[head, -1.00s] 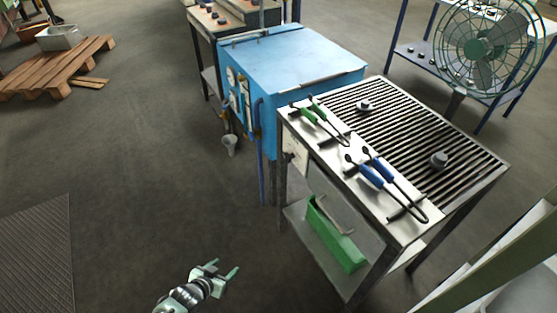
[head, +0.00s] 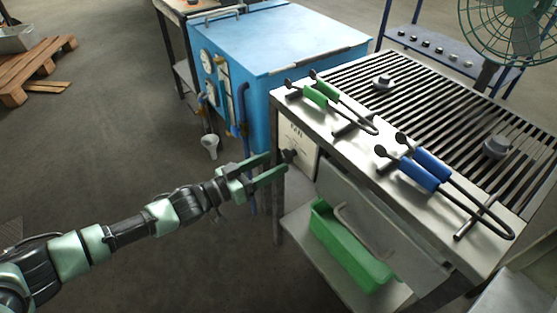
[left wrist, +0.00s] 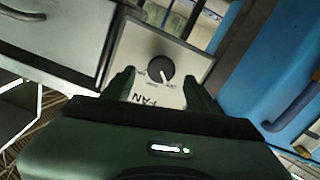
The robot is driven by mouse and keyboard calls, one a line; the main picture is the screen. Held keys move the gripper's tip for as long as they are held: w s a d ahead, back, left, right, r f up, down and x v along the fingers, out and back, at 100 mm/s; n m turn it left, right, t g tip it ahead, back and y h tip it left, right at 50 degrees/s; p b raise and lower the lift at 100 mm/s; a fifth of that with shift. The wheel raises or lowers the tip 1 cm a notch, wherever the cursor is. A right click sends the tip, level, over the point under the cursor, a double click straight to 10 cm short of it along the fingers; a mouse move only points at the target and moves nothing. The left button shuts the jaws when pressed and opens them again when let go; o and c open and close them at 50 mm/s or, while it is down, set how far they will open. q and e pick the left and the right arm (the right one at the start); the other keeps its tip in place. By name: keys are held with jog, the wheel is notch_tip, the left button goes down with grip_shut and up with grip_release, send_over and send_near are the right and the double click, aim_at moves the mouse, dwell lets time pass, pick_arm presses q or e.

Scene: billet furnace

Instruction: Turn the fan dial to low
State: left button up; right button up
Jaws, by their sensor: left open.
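The fan dial (left wrist: 160,69) is a round dark knob with a pale pointer mark, on a light panel (left wrist: 141,44) lettered FAN. In the left wrist view the lettering is upside down, and the mark points down and slightly right; the small position labels are too small to read surely. In the head view the dial (head: 288,156) is on the panel at the bench's near left corner. My left gripper (head: 277,164) is open in front of it. In the left wrist view the fingers (left wrist: 160,76) stand either side of the dial, with nothing visibly gripped; contact cannot be told. My right gripper is out of view.
The bench (head: 345,155) carries green-handled tongs (head: 322,95), blue-handled tongs (head: 420,170) and a slatted top. A green bin (head: 345,245) sits on its lower shelf. The blue furnace (head: 290,40) stands behind. A fan (head: 510,30) is at back right.

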aim_at(284, 157)
pick_arm(q)
jog(key=shift+x, duration=1.55)
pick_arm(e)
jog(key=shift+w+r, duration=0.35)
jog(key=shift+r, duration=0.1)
pick_arm(q)
grip_shut()
